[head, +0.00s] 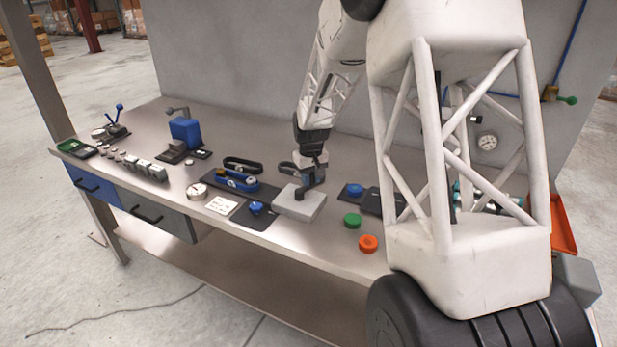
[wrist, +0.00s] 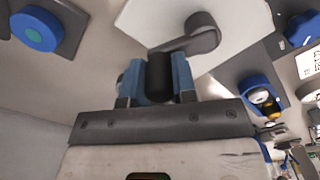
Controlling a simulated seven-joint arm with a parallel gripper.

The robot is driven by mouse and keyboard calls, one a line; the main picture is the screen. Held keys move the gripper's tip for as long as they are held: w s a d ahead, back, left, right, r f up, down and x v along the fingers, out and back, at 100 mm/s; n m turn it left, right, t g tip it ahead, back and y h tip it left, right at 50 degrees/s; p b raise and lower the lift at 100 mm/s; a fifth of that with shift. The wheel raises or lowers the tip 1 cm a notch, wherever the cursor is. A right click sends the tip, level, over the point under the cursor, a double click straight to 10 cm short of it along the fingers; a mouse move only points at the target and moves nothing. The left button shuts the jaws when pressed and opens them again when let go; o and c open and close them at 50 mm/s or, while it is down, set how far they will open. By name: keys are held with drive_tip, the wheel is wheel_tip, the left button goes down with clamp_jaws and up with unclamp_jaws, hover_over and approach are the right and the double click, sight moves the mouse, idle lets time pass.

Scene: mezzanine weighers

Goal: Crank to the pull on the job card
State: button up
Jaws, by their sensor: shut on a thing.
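My gripper (head: 312,172) is over the light grey crank box (head: 297,206) at the middle of the bench. In the wrist view, the two blue fingers of my gripper (wrist: 159,78) are shut on the black upright grip (wrist: 158,88) of the crank. The grey crank arm (wrist: 184,42) runs from the grip to a round hub on the pale box (wrist: 150,15). The white job card (head: 222,205) lies left of the box; its writing is too small to read. A round white dial (head: 197,190) sits beyond the card to the left; its reading is not legible.
A blue belt-like fixture (head: 238,182) and a blue knob on a dark pad (head: 256,208) lie left of the box. A green button (head: 352,220) and an orange button (head: 368,243) stand to its right. Several weights (head: 140,165) line the left side.

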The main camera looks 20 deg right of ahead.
drive_tip(key=shift+s+d+m, duration=0.1)
drive_tip(key=shift+s+m, duration=0.35)
drive_tip(key=shift+m, duration=0.65)
drive_tip(key=shift+s+d+m, duration=0.1)
drive_tip(key=shift+s+m, duration=0.3)
drive_tip(key=shift+m, duration=0.7)
drive_tip(key=o, duration=0.9)
drive_tip(key=shift+r, duration=0.1)
wheel_tip(320, 180, up, 8)
drive_tip(key=shift+f, duration=0.15)
drive_tip(key=shift+s, duration=0.1)
